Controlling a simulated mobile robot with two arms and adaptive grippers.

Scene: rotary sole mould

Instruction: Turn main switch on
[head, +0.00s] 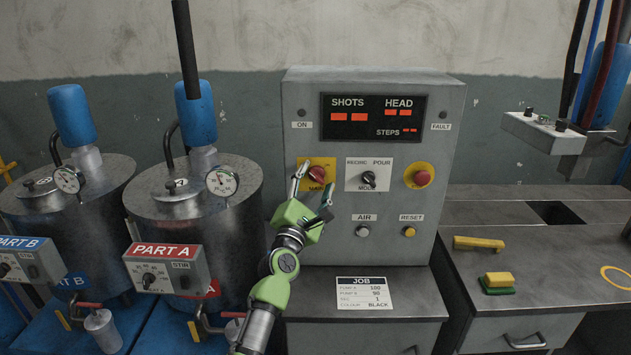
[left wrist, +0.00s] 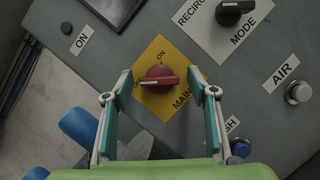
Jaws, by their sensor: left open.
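The main switch (head: 317,174) is a red rotary knob on a yellow plate, on the left of the grey control panel. It also shows in the middle of the left wrist view (left wrist: 160,80), with "ON" lettering above it and a partly covered label at its left. Its red bar lies nearly level in that view, with one end towards the covered label. My left gripper (head: 312,187) is open in front of the switch. In the left wrist view its fingers stand on both sides of the knob, with small gaps visible. My right gripper is not in view.
The mode knob (head: 368,179), air button (head: 363,231) and red stop button (head: 419,175) are on the same panel. The Part A tank (head: 195,200) stands close left of my arm. The bench at right holds a yellow handle (head: 478,243) and a yellow-green block (head: 498,281).

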